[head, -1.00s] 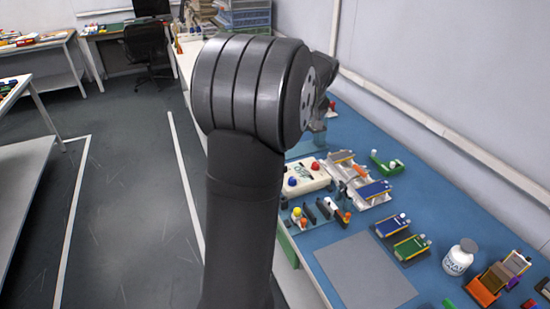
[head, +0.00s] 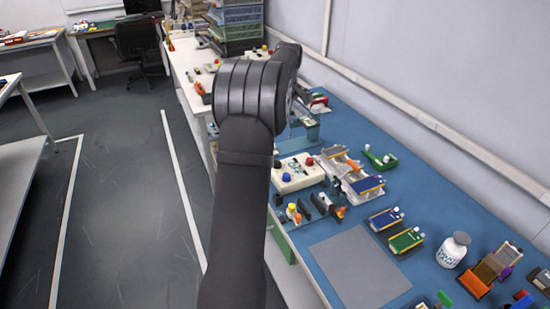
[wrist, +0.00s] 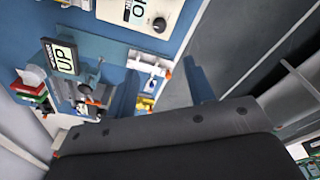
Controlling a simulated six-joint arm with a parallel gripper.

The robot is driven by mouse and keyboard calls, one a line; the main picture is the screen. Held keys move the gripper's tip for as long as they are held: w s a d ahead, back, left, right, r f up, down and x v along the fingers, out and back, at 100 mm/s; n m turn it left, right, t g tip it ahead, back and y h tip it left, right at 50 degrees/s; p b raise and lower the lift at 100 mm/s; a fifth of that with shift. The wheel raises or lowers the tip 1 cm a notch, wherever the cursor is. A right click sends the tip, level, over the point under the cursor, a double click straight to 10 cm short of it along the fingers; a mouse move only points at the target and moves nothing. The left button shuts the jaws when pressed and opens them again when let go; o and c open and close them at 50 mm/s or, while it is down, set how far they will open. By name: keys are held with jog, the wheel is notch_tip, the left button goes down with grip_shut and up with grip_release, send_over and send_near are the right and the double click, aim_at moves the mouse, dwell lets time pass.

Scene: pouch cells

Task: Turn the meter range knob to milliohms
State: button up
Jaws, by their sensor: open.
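In the wrist view, a cream box (wrist: 122,9) with a display and a dark round knob (wrist: 159,24) is cut by the top edge. It looks like the meter; its range marks are too small to read. In the head view, a cream box (head: 299,174) with red and blue knobs sits on the bench, perhaps the same one. My gripper is hidden there behind my arm.
Small coloured parts (head: 294,213) stand near the bench's front edge. The wall runs along the back.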

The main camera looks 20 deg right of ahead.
jog(key=f, duration=0.6)
jog(key=w+f+n, duration=0.1)
jog(key=f, duration=0.5)
jog(key=w+f+n+g, duration=0.1)
jog(key=f, duration=0.6)
jog(key=shift+w+a, duration=0.2)
jog(key=c, duration=1)
